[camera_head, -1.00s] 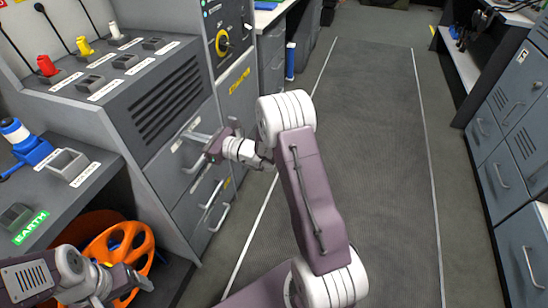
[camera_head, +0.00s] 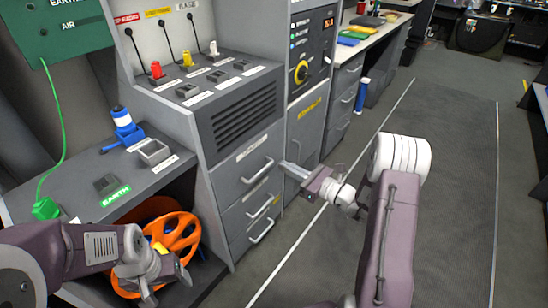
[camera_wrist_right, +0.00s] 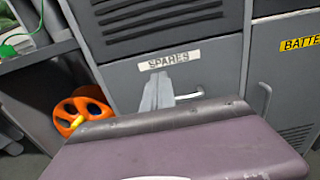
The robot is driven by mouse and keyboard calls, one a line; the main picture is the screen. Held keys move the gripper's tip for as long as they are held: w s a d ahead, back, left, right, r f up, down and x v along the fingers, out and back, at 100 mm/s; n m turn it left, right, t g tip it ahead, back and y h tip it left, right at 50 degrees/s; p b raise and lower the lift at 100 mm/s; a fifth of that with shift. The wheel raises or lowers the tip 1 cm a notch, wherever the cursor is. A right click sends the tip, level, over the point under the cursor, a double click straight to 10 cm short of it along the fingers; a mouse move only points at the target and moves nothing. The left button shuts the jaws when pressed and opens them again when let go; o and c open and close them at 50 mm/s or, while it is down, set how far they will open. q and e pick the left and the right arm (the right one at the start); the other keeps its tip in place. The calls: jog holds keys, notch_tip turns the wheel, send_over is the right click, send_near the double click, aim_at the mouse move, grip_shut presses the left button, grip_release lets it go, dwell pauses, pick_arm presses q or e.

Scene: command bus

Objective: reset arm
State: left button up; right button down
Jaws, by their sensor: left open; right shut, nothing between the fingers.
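My right gripper (camera_head: 290,168) is shut and empty in the head view. It points left toward the grey drawer cabinet (camera_head: 230,190), just right of the top drawer's handle; I cannot tell the exact gap. In the right wrist view my right gripper (camera_wrist_right: 157,92) shows its closed fingers in front of the drawer face, below the SPARES label (camera_wrist_right: 168,60). My left gripper (camera_head: 168,286) is open and empty at the lower left, in front of the orange reel (camera_head: 180,232) under the bench.
The bench (camera_head: 75,175) holds a blue-and-white tool (camera_head: 124,124) and a grey holder (camera_head: 153,151). A green cable plug (camera_head: 46,208) lies at its left end. A blue cylinder (camera_head: 362,95) stands by the farther cabinets. The aisle floor (camera_head: 450,150) is open.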

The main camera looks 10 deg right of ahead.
jog(key=shift+s+d+f, duration=0.1)
jog(key=shift+s+d, duration=0.2)
jog(key=shift+s, duration=0.1)
jog(key=shift+a, duration=0.15)
